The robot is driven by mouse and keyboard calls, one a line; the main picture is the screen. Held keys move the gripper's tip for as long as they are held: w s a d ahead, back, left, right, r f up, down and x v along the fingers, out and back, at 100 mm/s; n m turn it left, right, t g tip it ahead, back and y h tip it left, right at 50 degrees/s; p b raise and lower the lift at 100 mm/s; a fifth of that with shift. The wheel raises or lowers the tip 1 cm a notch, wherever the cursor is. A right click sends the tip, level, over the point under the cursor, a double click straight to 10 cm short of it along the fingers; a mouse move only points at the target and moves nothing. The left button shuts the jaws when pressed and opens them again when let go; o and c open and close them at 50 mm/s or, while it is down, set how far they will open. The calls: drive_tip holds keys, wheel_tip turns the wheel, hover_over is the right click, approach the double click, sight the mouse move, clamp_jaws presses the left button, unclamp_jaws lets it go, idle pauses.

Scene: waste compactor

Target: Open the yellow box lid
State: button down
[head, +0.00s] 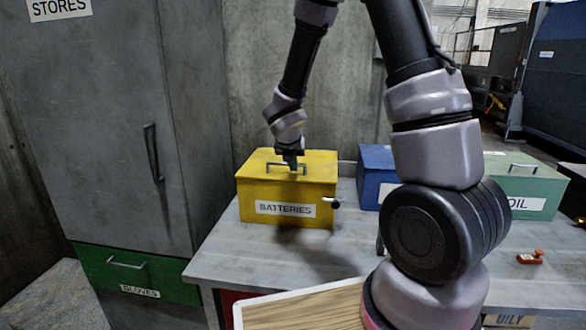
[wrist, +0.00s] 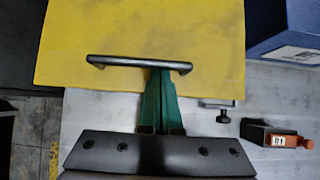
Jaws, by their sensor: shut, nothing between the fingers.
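The yellow box (head: 285,190), labelled BATTERIES, stands on the grey table with its lid down. A dark bar handle (head: 287,166) is on the lid; in the wrist view this handle (wrist: 140,63) runs across the yellow lid (wrist: 145,30). My gripper (head: 290,165) is over the lid at the handle. Its green fingers (wrist: 161,75) are shut together with nothing between them, and their tips overlap the right half of the handle in the wrist view. I cannot tell whether they touch it.
A blue box (head: 376,178) and a green OIL box (head: 525,185) stand to the right. A small black-handled latch (head: 331,202) is at the yellow box's right side. A red-orange item (head: 530,257) lies on the table (head: 245,258). A grey STORES cabinet (head: 100,110) stands left.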

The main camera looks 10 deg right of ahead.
drive_tip(key=shift+w+r, duration=0.2)
drive_tip(key=shift+r, duration=0.85)
drive_tip(key=w+d+r, duration=0.2)
drive_tip(key=w+r, duration=0.3)
drive_tip(key=r, duration=0.3)
drive_tip(key=w+d+r, duration=0.2)
drive_tip(key=w+r, duration=0.3)
drive_tip(key=r, duration=0.2)
drive_tip(key=w+d+r+g, duration=0.1)
drive_tip(key=w+d, duration=0.3)
drive_tip(key=w, duration=0.5)
drive_tip(key=w+d+r+g+y, duration=0.1)
drive_tip(key=w+d+r, duration=0.3)
drive_tip(key=w, duration=0.5)
drive_tip(key=shift+w+g, duration=0.2)
drive_tip(key=shift+g, duration=0.2)
drive_tip(key=shift+w+d, duration=0.1)
drive_tip(key=shift+d, duration=0.05)
